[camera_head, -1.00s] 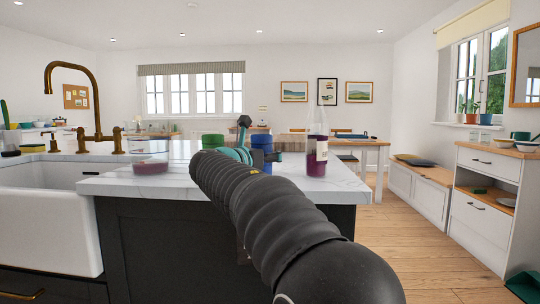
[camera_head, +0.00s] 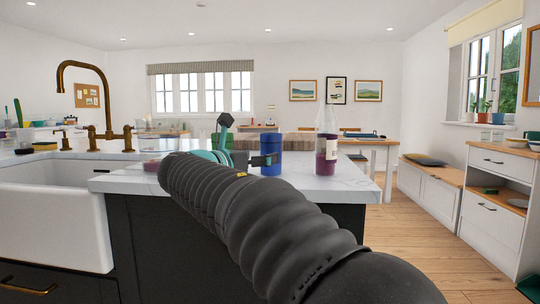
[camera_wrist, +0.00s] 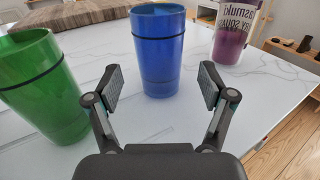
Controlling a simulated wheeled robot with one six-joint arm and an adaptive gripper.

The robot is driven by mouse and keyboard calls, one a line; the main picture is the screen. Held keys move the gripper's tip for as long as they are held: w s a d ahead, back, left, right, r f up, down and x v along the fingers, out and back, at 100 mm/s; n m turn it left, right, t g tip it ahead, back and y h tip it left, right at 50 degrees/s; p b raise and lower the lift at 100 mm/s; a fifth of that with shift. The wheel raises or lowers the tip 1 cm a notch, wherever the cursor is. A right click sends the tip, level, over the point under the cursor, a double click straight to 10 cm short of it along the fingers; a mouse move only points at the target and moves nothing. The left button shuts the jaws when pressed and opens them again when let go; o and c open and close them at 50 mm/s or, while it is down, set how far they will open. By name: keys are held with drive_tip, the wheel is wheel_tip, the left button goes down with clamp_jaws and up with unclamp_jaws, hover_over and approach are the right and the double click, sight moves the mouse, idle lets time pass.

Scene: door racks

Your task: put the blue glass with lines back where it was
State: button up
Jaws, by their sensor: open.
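The blue glass (camera_head: 272,145) with dark lines around it stands upright on the white marble counter, left of the bottle. In the wrist view the blue glass (camera_wrist: 158,50) is straight ahead, just beyond and between my spread fingertips. My gripper (camera_wrist: 160,82) is open and empty, with one finger to each side. In the head view my gripper (camera_head: 245,158) is partly hidden by my arm, and one finger overlaps the blue glass. I cannot tell whether a finger touches it.
A green glass (camera_wrist: 38,88) with a dark line stands close on the left. A bottle with purple contents (camera_head: 327,150) stands on the right, near the counter edge. A wooden board (camera_wrist: 75,15) lies behind.

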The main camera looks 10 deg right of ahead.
drive_tip(key=shift+v, duration=1.4)
